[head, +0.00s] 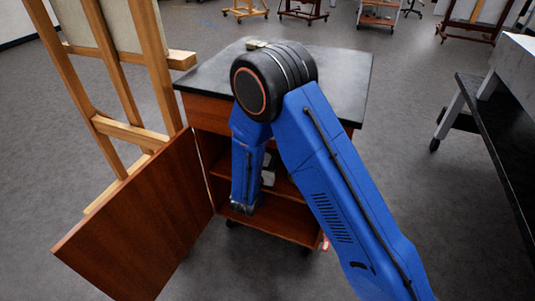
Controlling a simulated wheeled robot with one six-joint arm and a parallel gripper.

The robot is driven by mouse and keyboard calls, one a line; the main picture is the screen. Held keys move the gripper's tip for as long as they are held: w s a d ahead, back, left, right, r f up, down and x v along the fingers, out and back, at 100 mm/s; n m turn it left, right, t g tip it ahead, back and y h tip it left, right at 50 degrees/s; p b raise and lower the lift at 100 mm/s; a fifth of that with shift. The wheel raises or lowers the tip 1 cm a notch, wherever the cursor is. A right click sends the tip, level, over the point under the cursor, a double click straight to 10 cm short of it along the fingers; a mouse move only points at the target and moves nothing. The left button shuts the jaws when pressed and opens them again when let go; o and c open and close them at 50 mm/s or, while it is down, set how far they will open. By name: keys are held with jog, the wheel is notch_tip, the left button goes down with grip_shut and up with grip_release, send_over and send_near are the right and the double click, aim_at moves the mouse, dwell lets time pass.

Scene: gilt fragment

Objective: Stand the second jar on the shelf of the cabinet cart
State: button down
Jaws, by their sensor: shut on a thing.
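The cabinet cart (219,183) stands in the middle of the head view, with a dark top and reddish-brown wood sides. Its hinged door (140,215) is swung open to the left. Inside, a shelf (285,184) shows partly behind my blue arm, above the cabinet floor (285,222). My gripper (243,208) is at the low end of the arm, at the cabinet's open front; its fingers are small and dark. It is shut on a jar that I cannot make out. A small grey-white thing (268,177) shows beside the arm at shelf height; I cannot tell what it is.
A wooden easel (122,130) stands close on the left, near the open door. A dark-topped table (500,140) is at the right. A small pale thing (257,44) lies on the cart's top. Grey floor is clear between cart and table.

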jog(key=c, duration=1)
grip_release()
jog(key=shift+c, duration=0.2)
jog(key=v, duration=1.2)
jog(key=shift+r, duration=0.15)
